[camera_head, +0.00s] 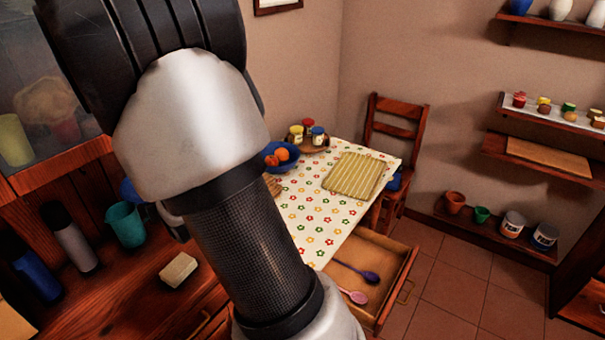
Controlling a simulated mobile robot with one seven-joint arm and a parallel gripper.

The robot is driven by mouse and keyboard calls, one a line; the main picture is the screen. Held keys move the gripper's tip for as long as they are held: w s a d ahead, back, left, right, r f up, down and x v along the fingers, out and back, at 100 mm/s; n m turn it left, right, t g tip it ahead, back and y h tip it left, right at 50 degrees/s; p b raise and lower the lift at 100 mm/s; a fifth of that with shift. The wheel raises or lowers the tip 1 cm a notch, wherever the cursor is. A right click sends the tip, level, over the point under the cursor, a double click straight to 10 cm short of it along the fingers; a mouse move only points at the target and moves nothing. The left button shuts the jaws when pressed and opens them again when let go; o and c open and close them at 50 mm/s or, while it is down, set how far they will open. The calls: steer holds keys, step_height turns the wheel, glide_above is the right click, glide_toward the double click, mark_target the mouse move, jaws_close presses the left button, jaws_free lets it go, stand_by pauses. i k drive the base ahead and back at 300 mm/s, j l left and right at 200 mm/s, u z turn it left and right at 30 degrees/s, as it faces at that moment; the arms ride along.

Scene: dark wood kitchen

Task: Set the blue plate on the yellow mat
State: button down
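The yellow striped mat (355,176) lies flat on the flower-patterned tablecloth, toward the table's right side, with nothing on it. A blue dish (270,157) holding orange fruit stands on the table left of the mat; my arm partly covers it, and I cannot tell whether it is a plate or a bowl. Another blue thing (129,191) shows at the left on the wooden counter, behind the teal jug and mostly hidden by my arm. My arm crosses the middle of the picture; my gripper is not in view.
A drawer (390,262) with spoons stands open at the table's front. A teal jug (126,224), bottles and a pale block (178,269) stand on the counter. Jars (308,131) stand behind the mat. A chair (396,140) is beyond the table.

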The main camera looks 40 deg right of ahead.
mark_target(357, 172)
steer(key=l+u, duration=0.1)
steer(key=u, duration=1.4)
steer(key=k+u, duration=1.9)
steer(key=k, duration=0.4)
steer(key=k+z, duration=0.15)
steer(key=k, duration=0.75)
steer(key=k+z, duration=0.1)
steer(key=z, duration=0.3)
steer(key=k+z, duration=0.1)
steer(key=z, duration=0.25)
steer(key=l+z, duration=0.15)
steer(key=z, duration=2.9)
steer(key=l, duration=0.1)
